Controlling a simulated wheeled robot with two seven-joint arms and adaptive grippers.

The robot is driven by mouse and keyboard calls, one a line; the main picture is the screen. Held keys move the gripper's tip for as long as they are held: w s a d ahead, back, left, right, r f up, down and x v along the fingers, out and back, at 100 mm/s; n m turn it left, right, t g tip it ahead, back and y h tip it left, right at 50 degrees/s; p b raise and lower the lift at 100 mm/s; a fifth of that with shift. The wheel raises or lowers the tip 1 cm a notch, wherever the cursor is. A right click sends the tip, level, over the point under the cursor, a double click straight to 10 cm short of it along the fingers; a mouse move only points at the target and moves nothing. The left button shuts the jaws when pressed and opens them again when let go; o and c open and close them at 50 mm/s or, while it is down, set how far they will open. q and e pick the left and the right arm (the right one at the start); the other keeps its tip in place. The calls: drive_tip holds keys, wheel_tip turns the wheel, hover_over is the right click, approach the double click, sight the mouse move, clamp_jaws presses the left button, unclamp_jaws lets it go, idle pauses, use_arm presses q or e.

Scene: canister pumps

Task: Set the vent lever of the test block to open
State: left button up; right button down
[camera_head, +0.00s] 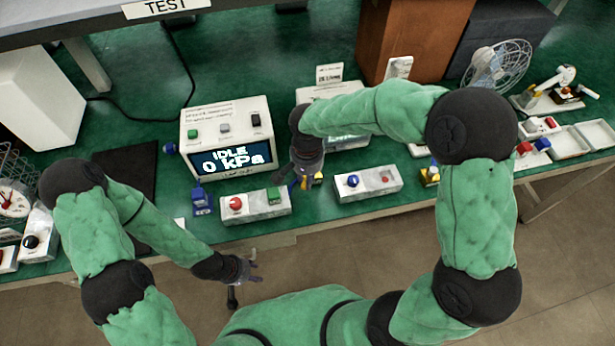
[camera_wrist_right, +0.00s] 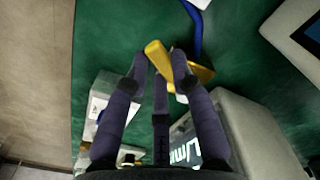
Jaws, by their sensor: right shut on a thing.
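A yellow lever-like piece (camera_wrist_right: 157,55) lies between the fingertips of my right gripper (camera_wrist_right: 163,77) in the right wrist view. A yellow body (camera_wrist_right: 203,73) is beside it. In the head view my right gripper (camera_head: 303,180) is low over the table, and a bit of yellow (camera_head: 318,178) shows beside it. The gripper is shut on the yellow lever; the fingers and arm hide much of the block, and I cannot read the lever's setting. My left gripper (camera_head: 246,270) is open and empty, in front of the table edge.
The display box (camera_head: 227,135) reads IDLE, 0 kPa. A white box with a red button and green switch (camera_head: 258,206) and one with a blue knob (camera_head: 368,183) flank my right gripper. A blue fitting (camera_head: 202,198) stands left. A fan (camera_head: 497,66) is at back right.

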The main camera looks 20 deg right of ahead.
drive_tip(key=c, duration=1)
unclamp_jaws()
drive_tip(key=shift+c, duration=0.2)
wheel_tip(320, 180, up, 12)
